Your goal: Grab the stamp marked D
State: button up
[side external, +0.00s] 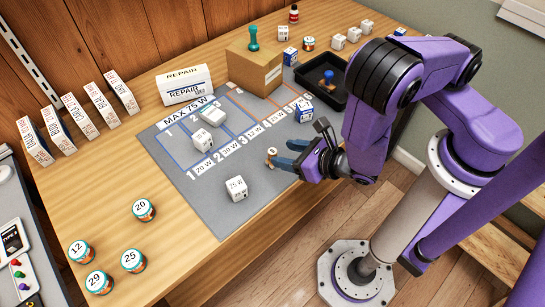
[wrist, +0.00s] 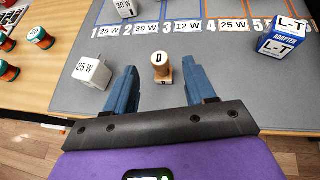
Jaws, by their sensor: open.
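My gripper (side external: 284,153) is open with blue fingers. In the wrist view the stamp appears in the gap between the fingertips of my gripper (wrist: 160,76), with space on both sides. No contact shows.
A white 25 W cube (wrist: 92,74) lies left of my fingers, and a blue and white L-T adapter box (wrist: 283,38) to the right. The grey mat (side external: 225,215) has numbered slots. A cardboard box (side external: 254,72) with a green stamp and a black tray (side external: 308,90) stand behind.

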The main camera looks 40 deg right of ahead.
aim_at(274, 152)
jog(key=x, duration=0.7)
jog(key=shift+w+f, duration=0.15)
jog(key=shift+a, duration=0.1)
jog(key=c, duration=1)
